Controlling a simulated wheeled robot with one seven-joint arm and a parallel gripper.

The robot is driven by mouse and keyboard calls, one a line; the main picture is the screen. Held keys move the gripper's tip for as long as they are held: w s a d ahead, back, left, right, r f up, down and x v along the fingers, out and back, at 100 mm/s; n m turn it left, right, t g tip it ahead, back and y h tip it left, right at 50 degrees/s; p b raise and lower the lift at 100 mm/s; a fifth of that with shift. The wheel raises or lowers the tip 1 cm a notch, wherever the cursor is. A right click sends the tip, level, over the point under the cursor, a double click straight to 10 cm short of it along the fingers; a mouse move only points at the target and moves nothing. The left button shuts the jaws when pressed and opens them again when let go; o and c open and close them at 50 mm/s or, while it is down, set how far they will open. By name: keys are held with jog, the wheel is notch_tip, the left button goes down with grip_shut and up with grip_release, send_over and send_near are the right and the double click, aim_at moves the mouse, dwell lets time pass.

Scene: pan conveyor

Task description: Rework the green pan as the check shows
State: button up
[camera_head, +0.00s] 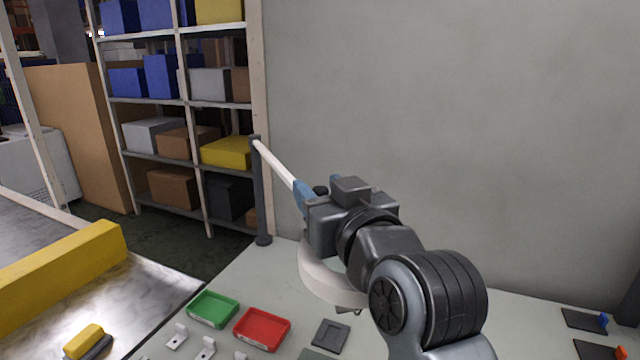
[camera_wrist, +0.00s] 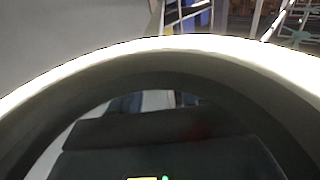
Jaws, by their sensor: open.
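The green pan (camera_head: 213,308) is a shallow tray with a pale label on its front side, lying on the pale bench at the lower middle of the head view. No contents show in it. My gripper (camera_head: 308,198) is open, well above the bench and behind the pan. It is at the blue end part (camera_head: 302,196) of a white bar (camera_head: 274,165) that comes from a grey post; contact is hard to tell. A white ring (camera_head: 318,287) shows beneath my gripper and fills much of the wrist view (camera_wrist: 160,45). The check's reading is not legible.
A red pan (camera_head: 262,328) lies right of the green one. Small metal brackets (camera_head: 177,337) and dark plates (camera_head: 330,334) lie nearby. A conveyor (camera_head: 150,290) with a yellow beam (camera_head: 65,272) and a yellow-topped block (camera_head: 86,341) is left. The grey post (camera_head: 259,195) stands behind.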

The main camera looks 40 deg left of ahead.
jog(key=shift+w+a, duration=0.2)
jog(key=shift+a, duration=0.15)
jog(key=shift+c, duration=0.3)
grip_shut()
jog(key=shift+r, duration=0.1)
